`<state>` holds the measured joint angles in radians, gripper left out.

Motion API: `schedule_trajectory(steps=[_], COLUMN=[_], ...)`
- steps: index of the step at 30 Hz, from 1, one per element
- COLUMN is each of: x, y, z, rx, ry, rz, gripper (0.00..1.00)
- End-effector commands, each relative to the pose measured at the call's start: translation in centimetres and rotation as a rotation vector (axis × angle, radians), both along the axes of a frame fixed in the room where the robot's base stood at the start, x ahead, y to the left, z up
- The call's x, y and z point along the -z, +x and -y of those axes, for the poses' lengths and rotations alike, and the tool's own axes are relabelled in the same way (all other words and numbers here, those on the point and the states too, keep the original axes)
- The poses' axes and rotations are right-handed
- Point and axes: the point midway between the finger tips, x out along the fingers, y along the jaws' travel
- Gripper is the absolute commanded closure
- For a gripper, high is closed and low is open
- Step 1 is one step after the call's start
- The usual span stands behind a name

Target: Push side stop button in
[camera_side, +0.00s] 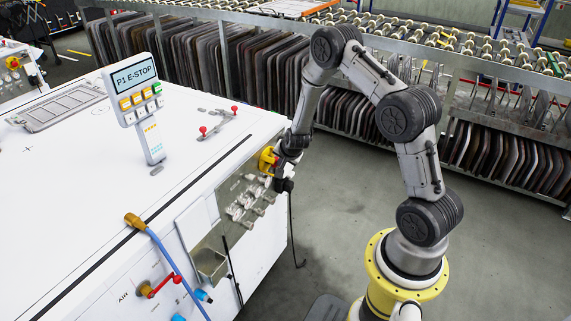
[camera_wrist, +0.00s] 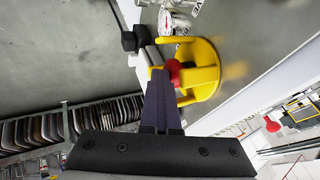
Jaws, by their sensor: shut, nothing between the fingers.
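The side stop button is a red knob (camera_wrist: 174,71) inside a yellow guard (camera_wrist: 205,72) on the machine's side panel. In the side view the yellow guard (camera_side: 266,159) shows near the panel's upper right corner, with my gripper (camera_side: 278,164) right beside it. In the wrist view my gripper (camera_wrist: 159,76) is shut and empty, its dark fingertips overlapping the left edge of the red knob. I cannot tell whether they touch it or how deep the button sits.
A display (camera_side: 136,86) on the white machine top (camera_side: 80,165) reads "P1 E-STOP". Below the button are metal fittings (camera_side: 245,202) and a small metal bin (camera_side: 211,265). A blue hose (camera_side: 175,262) hangs on the side. Grey floor lies open to the right.

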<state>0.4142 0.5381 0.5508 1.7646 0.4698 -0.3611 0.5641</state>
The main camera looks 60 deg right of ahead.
Motion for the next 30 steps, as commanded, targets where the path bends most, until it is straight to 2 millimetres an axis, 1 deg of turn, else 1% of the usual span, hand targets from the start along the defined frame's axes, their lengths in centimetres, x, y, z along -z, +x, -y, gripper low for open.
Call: schedule_trajectory(steps=[1, 8, 11, 14, 17, 24, 30], x=[-0.2, -0.1, -0.2, -0.1, -0.1, -3.9, -6.4], y=[1.1, 0.9, 0.0, -1.8, -4.1, -6.2, -7.8], z=[-0.2, -0.2, -0.2, -0.2, -0.1, -1.8, -3.0], rx=[-0.021, -0.024, -0.022, -0.015, -0.004, -0.003, -0.002], ry=[-0.012, -0.013, -0.012, -0.008, -0.003, -0.005, -0.003], rz=[0.014, 0.013, 0.012, 0.007, 0.002, 0.007, 0.007], gripper=[1.0, 1.0, 1.0, 1.0, 1.0, 1.0, 1.0])
